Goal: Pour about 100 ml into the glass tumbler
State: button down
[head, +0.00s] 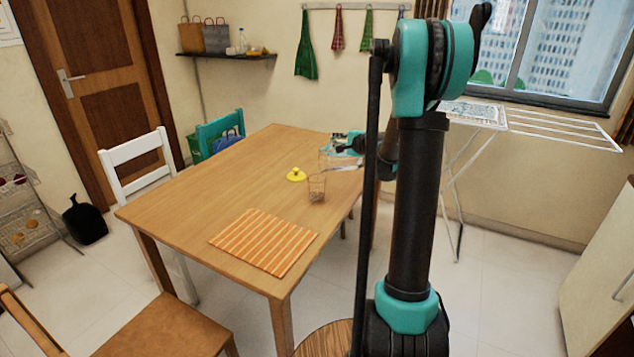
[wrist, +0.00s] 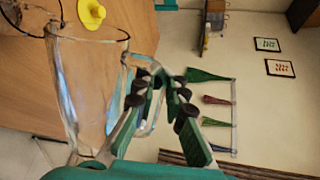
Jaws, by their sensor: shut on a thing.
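The glass tumbler (head: 317,190) stands upright on the wooden table, near its right edge. Part of it shows at the top left corner of the wrist view (wrist: 22,18). A clear glass pitcher (wrist: 92,85) is held by my gripper (wrist: 160,88), which is shut on its handle. In the head view, my gripper (head: 348,144) and the pitcher (head: 329,158) are above the table, just behind and right of the tumbler. The pitcher is strongly tilted, mouth toward the tumbler side. The water levels in pitcher and tumbler are hard to make out, and I see no clear stream.
A yellow lid-like piece (head: 296,175) with a knob lies on the table, left of the tumbler. An orange striped mat (head: 263,241) lies at the near end of the table (head: 205,190). Chairs stand around the table, and a drying rack (head: 540,125) stands behind my arm.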

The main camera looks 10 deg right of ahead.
jog(key=shift+s+a+r+n+p, duration=0.25)
jog(key=shift+a+n+p, duration=0.1)
jog(key=shift+a, duration=0.2)
dwell(0.9)
jog(key=d, duration=0.1)
jog(key=w+d+f+m, duration=0.1)
jog(key=d, duration=0.1)
jog(key=d+f+m, duration=0.1)
jog(key=shift+w+d+y, duration=0.15)
jog(key=shift+w+y, duration=0.15)
jog(key=shift+w+d+f+m+y, duration=0.1)
jog(key=shift+f+m+y, duration=0.2)
jog(key=shift+m, duration=0.15)
jog(key=shift+d+f+m, duration=0.25)
jog(key=shift+d+m, duration=0.1)
jog(key=shift+m, duration=0.05)
jog(key=shift+w+f, duration=0.1)
dwell(0.8)
jog(key=shift+w+d+f+m+y, duration=0.1)
jog(key=shift+d+f+m+y, duration=0.25)
jog(key=shift+d, duration=0.1)
jog(key=w+d+f+m+t+y+b, duration=0.1)
jog(key=w+d+f+m+y, duration=0.1)
jog(key=d+f+m, duration=0.4)
jog(key=shift+w+d+m+y+b, duration=0.4)
jog(key=shift+w+d+m, duration=0.2)
jog(key=shift+d+m, duration=1)
jog(key=shift+a+h, duration=0.2)
jog(key=shift+h, duration=0.05)
dwell(0.3)
